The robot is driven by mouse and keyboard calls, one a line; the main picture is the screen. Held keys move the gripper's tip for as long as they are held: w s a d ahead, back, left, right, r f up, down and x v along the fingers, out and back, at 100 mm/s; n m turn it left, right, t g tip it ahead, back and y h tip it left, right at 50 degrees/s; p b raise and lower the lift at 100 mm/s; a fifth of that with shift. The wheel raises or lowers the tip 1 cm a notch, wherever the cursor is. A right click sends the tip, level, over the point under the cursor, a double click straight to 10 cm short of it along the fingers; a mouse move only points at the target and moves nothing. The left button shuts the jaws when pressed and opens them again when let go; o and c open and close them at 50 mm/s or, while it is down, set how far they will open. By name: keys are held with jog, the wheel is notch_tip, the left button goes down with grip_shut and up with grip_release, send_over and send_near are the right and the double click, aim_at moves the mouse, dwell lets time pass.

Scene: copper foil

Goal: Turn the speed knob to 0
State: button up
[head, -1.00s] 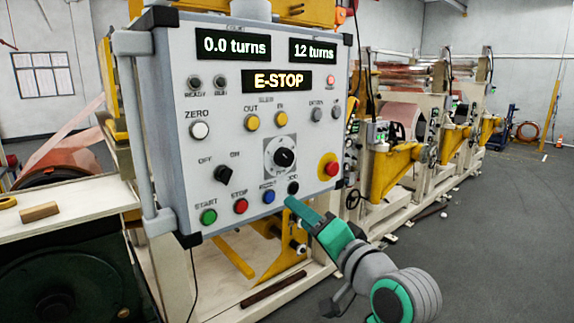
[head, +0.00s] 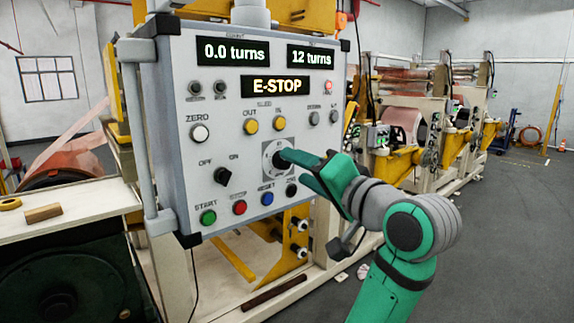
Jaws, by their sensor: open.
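The speed knob is a black knob (head: 279,160) on a pale square dial plate (head: 270,149) at the lower middle right of the grey control panel (head: 183,110). My green gripper (head: 288,157) reaches in from the right with its fingertips at the knob and covers part of it. The jaws are open. Whether the fingers touch the knob or straddle it cannot be told. The knob's pointer is hidden. The red emergency stop button is hidden behind my gripper. The display reads E-STOP (head: 275,85).
Green (head: 208,217), red (head: 240,207) and blue (head: 267,198) buttons and a small black one (head: 291,190) sit close below the dial. A black on/off switch (head: 223,177) is to its left. Yellow buttons (head: 250,126) are above. Open floor lies at the right.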

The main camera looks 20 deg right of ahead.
jog(key=shift+x, duration=2.05)
